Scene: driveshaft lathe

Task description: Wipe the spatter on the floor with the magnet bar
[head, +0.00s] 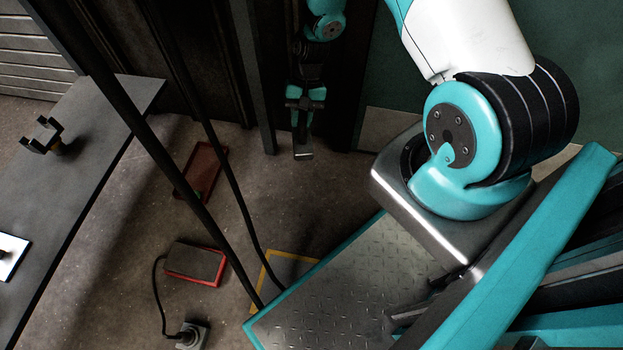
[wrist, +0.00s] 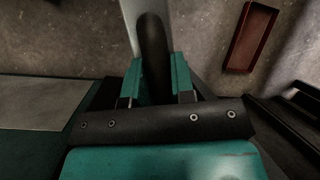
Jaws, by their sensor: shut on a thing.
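My gripper (head: 302,122) hangs low near the back of the floor in the head view, pointing down. Its teal fingers are shut on the magnet bar (head: 303,154), whose grey end shows just below them. In the wrist view my gripper (wrist: 157,85) closes on the bar's dark rounded handle (wrist: 152,40), with a pale grey strip beside it on the left. I cannot tell whether the bar touches the floor. No spatter shows clearly; a few tiny pale specks lie on the brown floor (head: 240,215).
A shallow red tray (head: 206,165) lies on the floor left of my gripper; the wrist view shows it too (wrist: 250,36). A red-edged foot pedal (head: 195,263) with a cable lies nearer. A grey table (head: 90,140) stands left. Dark machine panels stand behind my gripper.

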